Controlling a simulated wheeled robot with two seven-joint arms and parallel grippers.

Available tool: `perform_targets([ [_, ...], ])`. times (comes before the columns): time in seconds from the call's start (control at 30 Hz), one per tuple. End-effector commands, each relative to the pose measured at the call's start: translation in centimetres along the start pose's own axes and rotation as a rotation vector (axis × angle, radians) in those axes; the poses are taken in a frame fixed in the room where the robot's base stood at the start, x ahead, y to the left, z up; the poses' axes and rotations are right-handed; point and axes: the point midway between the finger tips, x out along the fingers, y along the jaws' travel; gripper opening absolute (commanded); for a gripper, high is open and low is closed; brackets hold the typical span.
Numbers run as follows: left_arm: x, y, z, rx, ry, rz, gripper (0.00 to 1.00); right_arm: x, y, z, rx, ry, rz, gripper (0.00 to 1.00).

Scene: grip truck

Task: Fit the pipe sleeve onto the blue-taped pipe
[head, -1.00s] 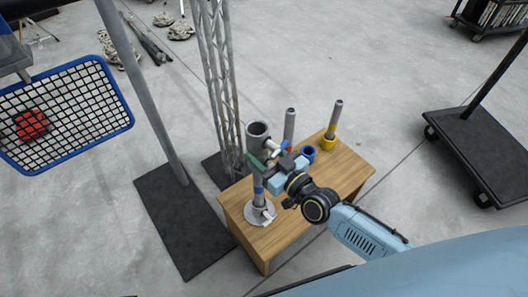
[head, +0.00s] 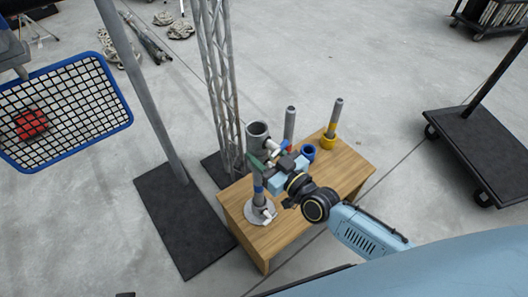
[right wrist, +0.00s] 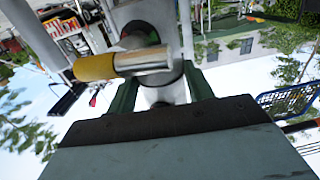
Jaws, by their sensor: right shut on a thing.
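The pipe sleeve is a grey open-topped cylinder (head: 257,136) with a white-tipped handle; it is upright in the head view. My right gripper (head: 272,160) is shut on the sleeve from its right side. The blue-taped pipe (head: 258,190) stands upright directly below the sleeve, on a round grey base at the table's left end. The sleeve seems in line with the pipe, but the gripper hides where they meet, so I cannot tell if it is around the pipe's top. My left gripper is out of view.
The wooden table (head: 290,222) also bears a red-banded pipe (head: 290,124), a yellow-banded pipe (head: 334,120) and a blue collar (head: 308,152). A lattice truss (head: 215,85) and a grey pole (head: 140,90) stand close behind and left. The table's front is clear.

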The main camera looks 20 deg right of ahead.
Motion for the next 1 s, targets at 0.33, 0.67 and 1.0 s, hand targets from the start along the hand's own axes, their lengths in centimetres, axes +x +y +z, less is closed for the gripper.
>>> perform_targets([
  [0.33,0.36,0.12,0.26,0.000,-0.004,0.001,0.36,0.08,0.03,0.29,-0.001,0.006,0.001,0.10],
  [0.67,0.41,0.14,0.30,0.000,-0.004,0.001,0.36,0.04,0.01,0.48,0.000,0.003,0.000,0.77],
  [1.0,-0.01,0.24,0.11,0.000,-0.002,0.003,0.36,-0.05,-0.02,0.73,0.000,-0.004,0.000,0.77],
])
